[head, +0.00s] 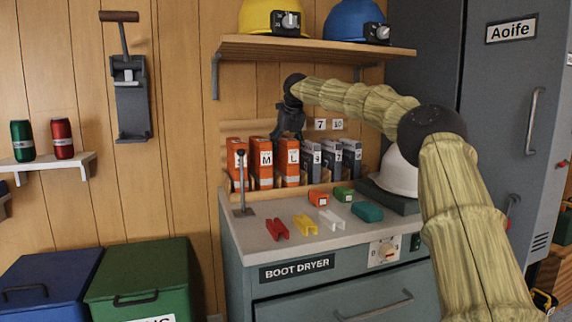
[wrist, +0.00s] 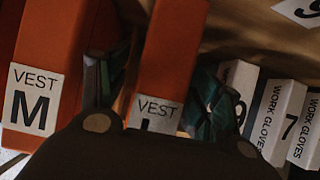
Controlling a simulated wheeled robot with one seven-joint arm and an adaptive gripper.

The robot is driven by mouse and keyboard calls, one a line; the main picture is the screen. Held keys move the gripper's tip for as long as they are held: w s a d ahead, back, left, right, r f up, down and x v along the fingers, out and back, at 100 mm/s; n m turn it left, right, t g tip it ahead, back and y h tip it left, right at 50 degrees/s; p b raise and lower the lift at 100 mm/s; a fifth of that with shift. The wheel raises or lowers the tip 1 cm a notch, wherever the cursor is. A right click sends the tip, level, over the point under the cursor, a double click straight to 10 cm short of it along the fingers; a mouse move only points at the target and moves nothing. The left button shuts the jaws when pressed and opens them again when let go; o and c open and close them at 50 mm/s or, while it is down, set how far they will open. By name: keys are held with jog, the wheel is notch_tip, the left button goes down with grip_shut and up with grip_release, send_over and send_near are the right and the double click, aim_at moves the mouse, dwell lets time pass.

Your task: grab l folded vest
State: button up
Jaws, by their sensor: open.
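The folded vest marked L (head: 290,170) is an orange upright pack with a white label, standing in the row on the boot dryer's back ledge. My gripper (head: 288,136) is open just above and behind its top, in the head view. In the wrist view the L vest (wrist: 172,55) stands between my two fingers (wrist: 152,95), one on each side; its letter is mostly hidden by my gripper. I cannot tell whether either finger touches it. The M vest (head: 262,168) is directly to its left; it also shows in the wrist view (wrist: 45,60).
Grey work glove packs (head: 330,160) stand close on the right. Another orange vest pack (head: 236,160) is at the row's left end. Small coloured clips lie on the boot dryer top (head: 262,236). A shelf (head: 310,45) with hard hats hangs above. A white hard hat (head: 398,175) sits right.

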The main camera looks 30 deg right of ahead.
jog(key=shift+f+p, duration=0.2)
jog(key=shift+p, duration=0.1)
dwell(0.4)
jog(key=shift+c, duration=0.4)
grip_shut()
